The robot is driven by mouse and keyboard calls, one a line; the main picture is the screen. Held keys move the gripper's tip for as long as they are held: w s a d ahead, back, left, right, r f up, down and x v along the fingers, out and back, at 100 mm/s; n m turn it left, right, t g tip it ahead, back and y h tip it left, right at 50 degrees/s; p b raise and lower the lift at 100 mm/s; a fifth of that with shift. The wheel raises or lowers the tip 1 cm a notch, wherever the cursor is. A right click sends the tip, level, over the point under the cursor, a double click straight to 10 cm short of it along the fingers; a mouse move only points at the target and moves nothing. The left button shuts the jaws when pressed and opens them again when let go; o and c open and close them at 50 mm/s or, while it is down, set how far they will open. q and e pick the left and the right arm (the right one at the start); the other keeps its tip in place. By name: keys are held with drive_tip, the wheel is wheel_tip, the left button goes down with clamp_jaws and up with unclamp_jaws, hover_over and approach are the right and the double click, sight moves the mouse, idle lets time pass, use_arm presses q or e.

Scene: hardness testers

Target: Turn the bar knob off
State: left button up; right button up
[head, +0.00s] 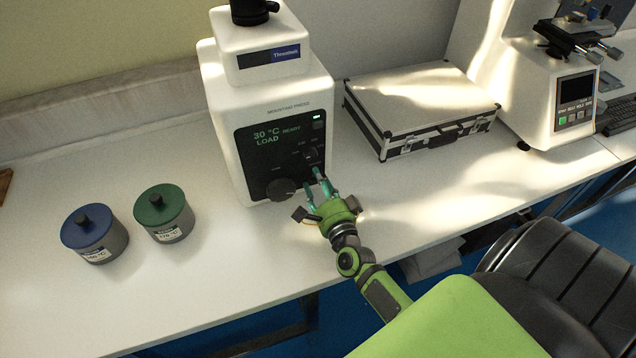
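The white mounting press (222,95) stands on the bench with a dark front panel (262,170). Its display reads "30 °C", "READY" and "LOAD". A small dark knob that looks like the bar knob (311,154) is at the panel's right side; its exact angle is too small to read. A larger round dark knob (281,189) is at the panel's lower edge. My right gripper (314,179) is in front of the panel's lower right, just below the small knob, its teal fingers apart with nothing seen between them. Contact with the panel cannot be told. My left gripper is not in view.
Blue-lidded (88,226) and green-lidded (160,206) canisters stand left of the press. A silver-edged case (420,105) lies to its right, near a white tester (552,95). A dark chair (555,275) is at lower right. The front bench strip is mostly clear.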

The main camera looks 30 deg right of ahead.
drive_tip(key=shift+r, duration=0.1)
drive_tip(key=v, duration=1.2)
idle(0.4)
